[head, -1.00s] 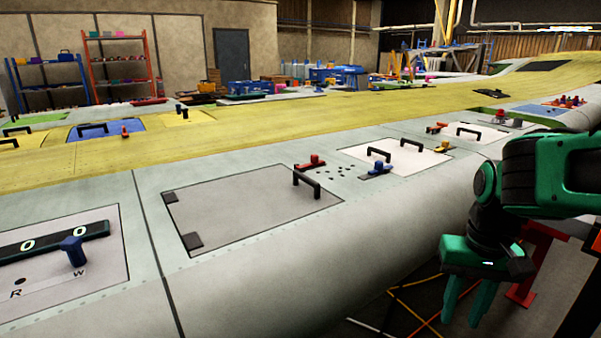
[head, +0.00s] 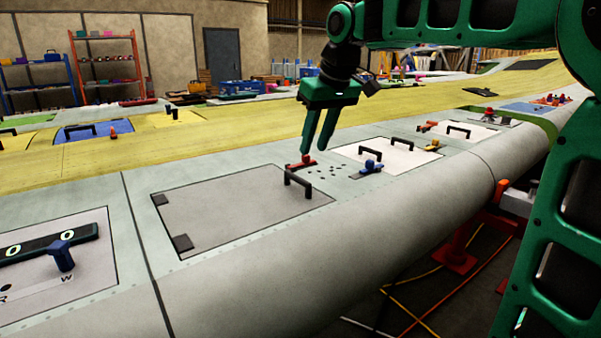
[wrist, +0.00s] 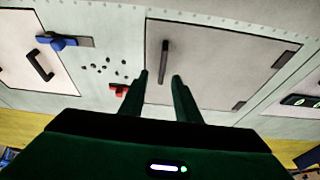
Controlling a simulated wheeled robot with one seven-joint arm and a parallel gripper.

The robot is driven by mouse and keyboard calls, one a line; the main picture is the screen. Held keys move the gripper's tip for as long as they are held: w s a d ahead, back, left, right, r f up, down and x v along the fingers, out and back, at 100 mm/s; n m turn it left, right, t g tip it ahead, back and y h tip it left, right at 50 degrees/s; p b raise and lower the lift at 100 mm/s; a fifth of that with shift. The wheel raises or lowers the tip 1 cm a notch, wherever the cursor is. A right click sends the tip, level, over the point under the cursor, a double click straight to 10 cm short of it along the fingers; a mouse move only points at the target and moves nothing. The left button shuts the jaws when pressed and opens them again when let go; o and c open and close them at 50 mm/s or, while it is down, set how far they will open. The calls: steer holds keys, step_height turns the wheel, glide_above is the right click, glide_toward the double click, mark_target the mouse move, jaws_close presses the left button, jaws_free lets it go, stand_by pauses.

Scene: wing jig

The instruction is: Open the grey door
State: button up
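The grey door (head: 235,212) lies flat and shut in the pale wing surface in the head view. Its black bar handle (head: 298,184) is near its right edge, and two dark hinges (head: 183,242) are on its left edge. A red latch (head: 301,163) sits just beyond the handle. My gripper (head: 314,151) points down above the wing near the latch, open and empty. In the wrist view, the door (wrist: 215,65) and handle (wrist: 164,60) show ahead of the two spread fingers (wrist: 161,78), and the red latch (wrist: 118,90) is partly hidden behind the left finger.
A white panel (head: 388,155) with its own handle and a blue latch (head: 369,168) lies to the right. Several small dark holes (head: 330,170) lie between. A panel with a blue knob (head: 61,255) is at lower left. The wing curves down at the front.

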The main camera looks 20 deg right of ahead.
mark_target(298, 177)
steer(key=x, duration=0.7)
steer(key=w+a+x, duration=0.1)
steer(key=x, duration=0.2)
steer(key=shift+w+a, duration=0.1)
steer(key=shift+c, duration=0.6)
